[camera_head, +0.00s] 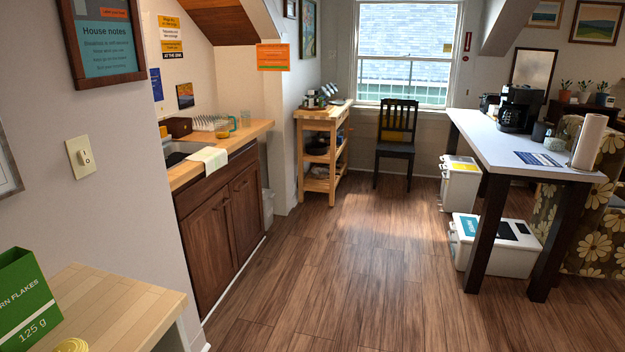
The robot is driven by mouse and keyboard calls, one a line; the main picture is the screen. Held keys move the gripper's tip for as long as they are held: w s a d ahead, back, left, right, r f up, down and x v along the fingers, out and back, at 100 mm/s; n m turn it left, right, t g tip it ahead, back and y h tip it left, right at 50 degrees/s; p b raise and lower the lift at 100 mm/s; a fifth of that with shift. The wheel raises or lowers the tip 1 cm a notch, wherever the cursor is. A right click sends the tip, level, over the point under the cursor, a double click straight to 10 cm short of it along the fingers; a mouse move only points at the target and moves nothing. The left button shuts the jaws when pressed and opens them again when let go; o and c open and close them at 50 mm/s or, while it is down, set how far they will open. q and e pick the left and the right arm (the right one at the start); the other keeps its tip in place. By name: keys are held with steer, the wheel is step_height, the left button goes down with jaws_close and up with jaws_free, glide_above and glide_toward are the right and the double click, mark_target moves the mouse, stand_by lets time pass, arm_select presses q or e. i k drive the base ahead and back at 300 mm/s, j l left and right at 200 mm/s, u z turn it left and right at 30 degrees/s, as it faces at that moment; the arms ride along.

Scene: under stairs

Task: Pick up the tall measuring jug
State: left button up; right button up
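I cannot make out a tall measuring jug for certain. A small clear greenish vessel (245,118) stands on the wooden sink counter (258,130) at left centre, beside the dish rack; it is too small to tell whether it is a jug or a glass. Small items stand on the wooden trolley (322,114) by the window, also too small to name. Neither of my grippers is in view.
A green corn flakes box (25,305) stands on a light wooden top (120,305) at lower left. A high table (500,140) with a coffee maker (518,108) and paper roll (588,142) stands right, white bins (495,245) beneath. A chair (396,135) stands by the window. The middle floor is clear.

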mark_target(221, 120)
steer(key=i+l, duration=0.1)
steer(key=i, duration=0.35)
steer(key=i+l, duration=0.15)
steer(key=i, duration=0.3)
steer(key=i+l+u, duration=0.1)
steer(key=i, duration=0.35)
steer(key=i+l, duration=0.15)
steer(key=i, duration=0.3)
steer(key=i+j+u, duration=0.25)
steer(key=i+u, duration=1.3)
steer(key=i, duration=0.25)
